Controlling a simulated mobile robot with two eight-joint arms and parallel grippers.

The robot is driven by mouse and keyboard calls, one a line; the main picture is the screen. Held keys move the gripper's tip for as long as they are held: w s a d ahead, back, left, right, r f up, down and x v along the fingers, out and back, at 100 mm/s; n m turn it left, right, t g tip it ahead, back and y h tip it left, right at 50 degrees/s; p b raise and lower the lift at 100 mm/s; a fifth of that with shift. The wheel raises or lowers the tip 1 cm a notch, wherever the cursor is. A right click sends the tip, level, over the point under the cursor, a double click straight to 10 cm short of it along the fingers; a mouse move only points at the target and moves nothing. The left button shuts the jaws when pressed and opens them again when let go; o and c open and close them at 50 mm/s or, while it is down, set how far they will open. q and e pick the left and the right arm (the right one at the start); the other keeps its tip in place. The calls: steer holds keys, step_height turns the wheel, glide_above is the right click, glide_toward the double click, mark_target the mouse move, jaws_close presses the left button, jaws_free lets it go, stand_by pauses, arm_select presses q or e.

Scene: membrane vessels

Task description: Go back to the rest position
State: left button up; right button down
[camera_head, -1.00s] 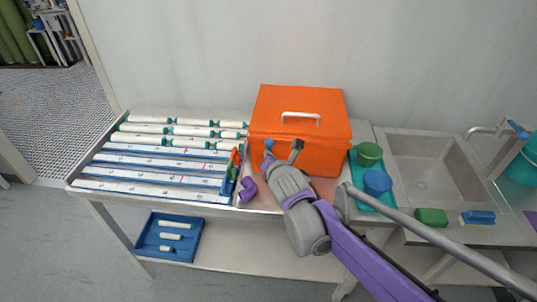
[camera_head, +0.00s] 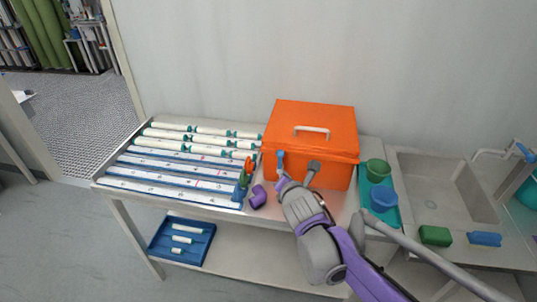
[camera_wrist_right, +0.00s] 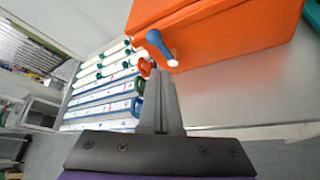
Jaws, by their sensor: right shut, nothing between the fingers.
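My right gripper (camera_head: 284,177) is shut and empty in front of the orange box (camera_head: 310,116). In the right wrist view its fingers (camera_wrist_right: 162,90) are together with nothing between them. A blue peg-like part (camera_head: 280,160) on the box's front lies just beyond the fingertips; it also shows in the right wrist view (camera_wrist_right: 160,46). I cannot tell whether they touch. My left gripper is not in view.
Orange and green-handled tools (camera_head: 245,176) and a purple part (camera_head: 258,197) lie close left of my right arm. A teal tray (camera_head: 389,214) with green and blue cups and a sink (camera_head: 446,190) are at right. A blue tray (camera_head: 181,238) sits on the lower shelf.

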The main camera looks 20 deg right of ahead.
steer(key=s+a+f+m+g+y, duration=0.1)
steer(key=s+f+m, duration=0.3)
steer(key=s+m, duration=0.4)
steer(key=s+a+f+m+g+y, duration=0.1)
steer(key=s+a+f+m+g, duration=0.2)
steer(key=s+m, duration=0.6)
steer(key=s+a+f+m+g, duration=0.3)
steer(key=s+f+m, duration=0.2)
steer(key=s+m, duration=0.3)
steer(key=shift+s+f+m+g+y, duration=0.25)
steer(key=shift+s+m+g+y, duration=0.05)
steer(key=shift+s+y, duration=0.1)
